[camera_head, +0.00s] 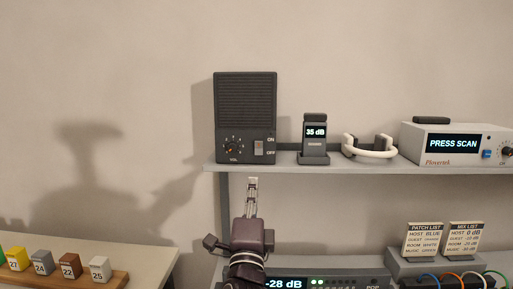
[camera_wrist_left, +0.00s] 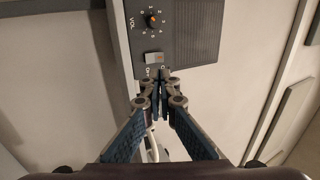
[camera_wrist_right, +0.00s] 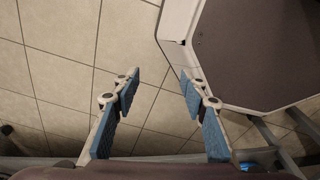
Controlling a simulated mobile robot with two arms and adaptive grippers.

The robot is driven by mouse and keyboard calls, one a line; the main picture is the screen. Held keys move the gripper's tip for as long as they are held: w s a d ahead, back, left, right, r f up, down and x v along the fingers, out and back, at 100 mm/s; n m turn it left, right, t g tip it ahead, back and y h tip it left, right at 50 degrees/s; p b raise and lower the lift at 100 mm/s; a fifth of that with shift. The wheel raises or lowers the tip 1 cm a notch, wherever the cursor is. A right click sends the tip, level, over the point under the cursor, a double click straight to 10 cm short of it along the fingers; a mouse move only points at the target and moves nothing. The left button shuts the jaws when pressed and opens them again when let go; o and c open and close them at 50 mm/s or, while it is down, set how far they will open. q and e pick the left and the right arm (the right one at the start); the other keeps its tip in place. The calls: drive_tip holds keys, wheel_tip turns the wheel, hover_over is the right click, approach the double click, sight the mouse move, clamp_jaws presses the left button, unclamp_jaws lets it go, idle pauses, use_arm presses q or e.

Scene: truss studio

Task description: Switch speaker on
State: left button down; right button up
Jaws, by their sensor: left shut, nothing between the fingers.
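The speaker (camera_head: 245,110) is a dark box with a ribbed grille, standing on the upper shelf in the head view. Its front has an orange-marked VOL knob (camera_head: 234,146) at lower left and a pale rocker switch (camera_head: 258,148) labelled ON above and OFF below at lower right. In the left wrist view the switch (camera_wrist_left: 154,57) lies just beyond the fingertips. My left gripper (camera_head: 252,183) is shut and empty, pointing up below the speaker; its fingertips also show in the left wrist view (camera_wrist_left: 162,78). My right gripper (camera_wrist_right: 158,82) is open and empty above the tiled floor.
The upper shelf (camera_head: 300,170) also holds a 35 dB meter (camera_head: 314,140), a white headset (camera_head: 369,147) and a PRESS SCAN unit (camera_head: 455,144). Below are a -28 dB device (camera_head: 340,281) and list cards (camera_head: 424,241). Numbered blocks (camera_head: 70,266) stand at lower left.

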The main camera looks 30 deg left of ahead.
use_arm(q)
drive_tip(key=p, duration=0.2)
approach(256, 142)
drive_tip(key=p+x, duration=0.2)
drive_tip(key=x, duration=0.3)
drive_tip(key=shift+w+a+r, duration=0.1)
drive_tip(key=shift+w+r, duration=0.05)
drive_tip(key=shift+w, duration=0.05)
drive_tip(key=shift+w+a+r, duration=0.25)
drive_tip(key=shift+w, duration=0.4)
use_arm(e)
drive_tip(key=shift+s+d+r, duration=0.1)
drive_tip(key=shift+s+r, duration=0.3)
drive_tip(key=shift+r, duration=0.3)
drive_tip(key=shift+s+d+r, duration=0.1)
drive_tip(key=shift+s+r, duration=0.35)
drive_tip(key=shift+r, duration=0.3)
drive_tip(key=shift+s+d+r, duration=0.1)
drive_tip(key=shift+s+r, duration=0.3)
drive_tip(key=shift+r, duration=0.3)
drive_tip(key=shift+d, duration=0.25)
